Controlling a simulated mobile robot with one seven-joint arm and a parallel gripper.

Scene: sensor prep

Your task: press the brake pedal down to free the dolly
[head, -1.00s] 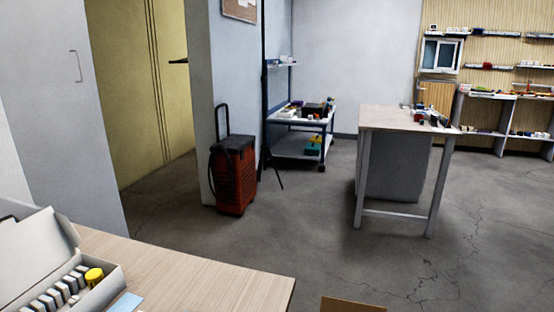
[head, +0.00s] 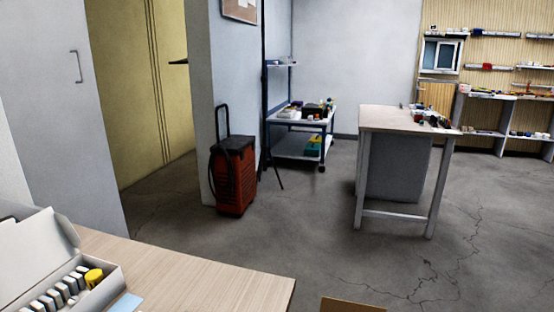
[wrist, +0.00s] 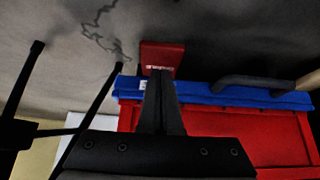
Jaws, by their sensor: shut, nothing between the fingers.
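In the wrist view, a small red pedal (wrist: 160,53) with pale lettering juts out over the grey floor from a blue edge. I take it for the brake pedal. The blue edge (wrist: 205,93) looks like part of the dolly, with a large red body (wrist: 230,125) beside it. My gripper (wrist: 161,74) is shut and empty, its fingertips overlapping the pedal's near edge in the picture. I cannot tell whether they touch it or whether the pedal is pressed. My gripper, this pedal and the blue edge are not seen in the head view.
Dark thin legs (wrist: 92,115) stand left of my gripper in the wrist view. A dark bar (wrist: 255,82) lies on the blue edge. The head view shows a wooden table (head: 190,270), an orange-red wheeled case (head: 233,180), a workbench (head: 385,118) and open floor between.

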